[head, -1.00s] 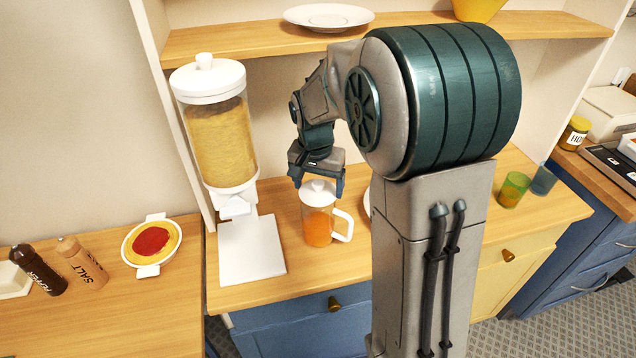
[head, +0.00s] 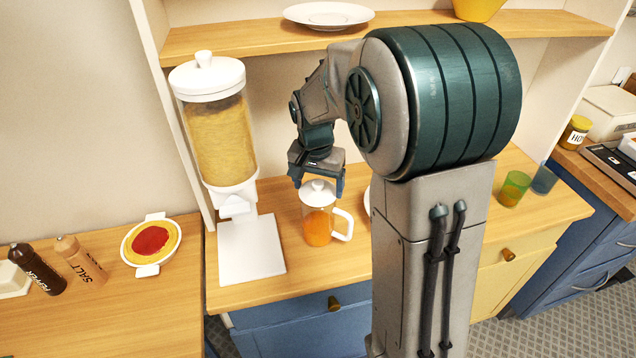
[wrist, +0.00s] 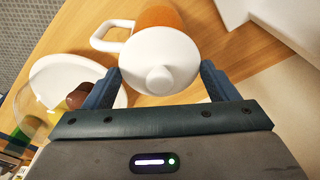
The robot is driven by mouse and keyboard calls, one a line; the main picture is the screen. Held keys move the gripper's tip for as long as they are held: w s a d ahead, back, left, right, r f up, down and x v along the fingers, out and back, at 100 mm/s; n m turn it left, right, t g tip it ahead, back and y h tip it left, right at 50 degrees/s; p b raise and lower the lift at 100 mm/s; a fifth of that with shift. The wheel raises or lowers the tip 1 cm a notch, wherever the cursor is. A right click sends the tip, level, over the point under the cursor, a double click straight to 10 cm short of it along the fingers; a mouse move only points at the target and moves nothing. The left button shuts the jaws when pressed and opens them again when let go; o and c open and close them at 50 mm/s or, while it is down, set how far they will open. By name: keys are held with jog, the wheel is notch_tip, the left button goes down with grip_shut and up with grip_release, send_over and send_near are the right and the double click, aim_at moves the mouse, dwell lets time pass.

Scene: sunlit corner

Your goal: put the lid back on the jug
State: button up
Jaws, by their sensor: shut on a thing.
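The jug (head: 317,230) is clear with orange contents and a white handle. It stands upright on the wooden counter. The white lid (head: 319,188) with its round knob is at the jug's mouth; I cannot tell whether it is fully seated. My gripper (head: 318,187) points down over the jug and is shut on the lid. In the wrist view the fingers of my gripper (wrist: 160,85) are on either side of the lid (wrist: 160,52). The jug's orange body (wrist: 160,14) shows behind it.
A cereal dispenser (head: 222,140) stands close left of the jug on a white base. A white plate (wrist: 48,72) with brown food lies near the jug's handle side. Green (head: 514,188) and blue (head: 543,180) cups stand further right. A shelf (head: 230,38) is above.

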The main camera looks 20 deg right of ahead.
dwell(0.3)
jog(key=o, duration=0.9)
jog(key=shift+r+p, duration=2.5)
jog(key=shift+r, duration=1.05)
grip_shut()
